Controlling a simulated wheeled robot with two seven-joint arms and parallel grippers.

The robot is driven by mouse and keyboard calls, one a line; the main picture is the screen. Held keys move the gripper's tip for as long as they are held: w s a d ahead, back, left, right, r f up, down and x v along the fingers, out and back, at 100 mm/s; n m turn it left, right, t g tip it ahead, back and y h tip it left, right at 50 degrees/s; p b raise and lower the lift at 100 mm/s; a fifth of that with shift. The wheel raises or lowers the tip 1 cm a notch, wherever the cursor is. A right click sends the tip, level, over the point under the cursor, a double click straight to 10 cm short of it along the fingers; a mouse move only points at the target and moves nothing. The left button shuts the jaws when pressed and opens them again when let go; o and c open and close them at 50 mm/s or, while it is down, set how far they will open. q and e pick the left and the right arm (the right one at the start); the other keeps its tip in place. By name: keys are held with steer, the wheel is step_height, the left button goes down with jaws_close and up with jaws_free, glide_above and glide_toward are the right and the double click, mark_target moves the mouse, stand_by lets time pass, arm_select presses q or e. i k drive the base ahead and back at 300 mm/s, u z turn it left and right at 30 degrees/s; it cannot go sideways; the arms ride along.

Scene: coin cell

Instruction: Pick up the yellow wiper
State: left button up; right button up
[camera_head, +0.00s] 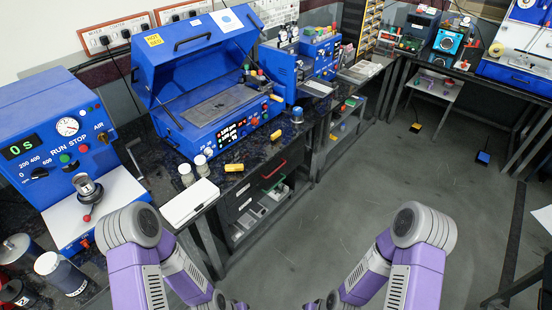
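A small yellow block-like item (234,167) lies on the dark bench top, in front of the open blue machine. A second small yellow item (276,134) is near the bench's front edge, further right. Both are small in the picture, and I cannot tell for certain which one is the wiper. My two purple and grey arms come in from the bottom, left and right of the middle. Their forearms run down out of the frame, so both grippers are hidden below the bottom edge. The arms are well apart from the yellow items.
The blue machine (206,37) has its lid raised. A white box (190,203) and two small jars (202,165) sit left of the nearer yellow item. A blue pressing machine (55,135) stands at far left. The grey floor (330,210) is open between the benches.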

mark_target(275, 137)
steer(key=z, duration=0.85)
steer(key=i, duration=0.5)
steer(key=z, duration=0.5)
steer(key=i, duration=1.6)
steer(key=u, duration=1.6)
steer(key=i, duration=1.1)
steer(key=u, duration=0.35)
